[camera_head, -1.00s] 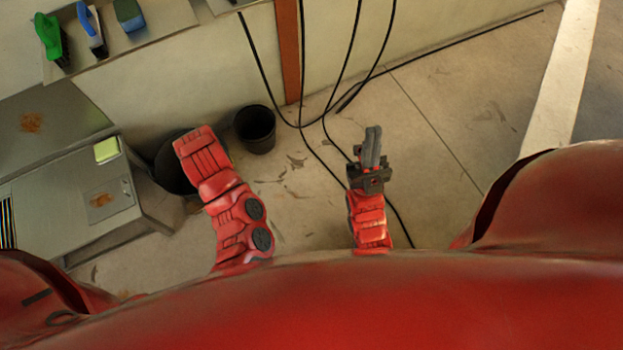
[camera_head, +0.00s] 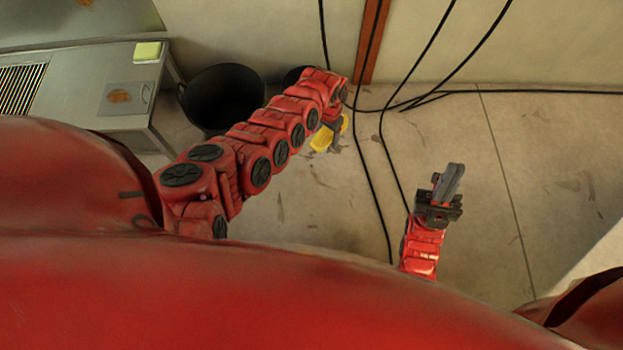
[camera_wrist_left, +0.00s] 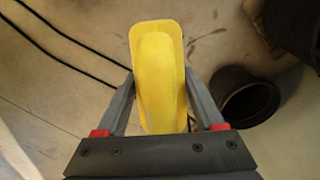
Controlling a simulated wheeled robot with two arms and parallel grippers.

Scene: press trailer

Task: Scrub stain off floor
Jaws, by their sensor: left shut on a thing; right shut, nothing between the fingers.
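My left gripper (camera_wrist_left: 160,115) is shut on a yellow scrubbing tool (camera_wrist_left: 158,80), one finger on each side of it. In the head view the yellow tool (camera_head: 330,135) shows partly behind my left wrist, over the floor; I cannot tell whether it touches the floor. The left fingers are mostly hidden there. My right gripper (camera_head: 449,183) is shut and empty above the floor at the right. The concrete floor (camera_head: 300,205) has several dark marks, some near the yellow tool (camera_head: 315,185); which one is the stain is unclear.
A large black bin (camera_head: 222,95) stands left of my left arm. A smaller black bucket (camera_wrist_left: 248,98) is right of the tool in the wrist view. Black cables (camera_head: 370,180) run down the wall and across the floor. A grey workbench (camera_head: 95,90) holds a yellow-green sponge (camera_head: 147,51).

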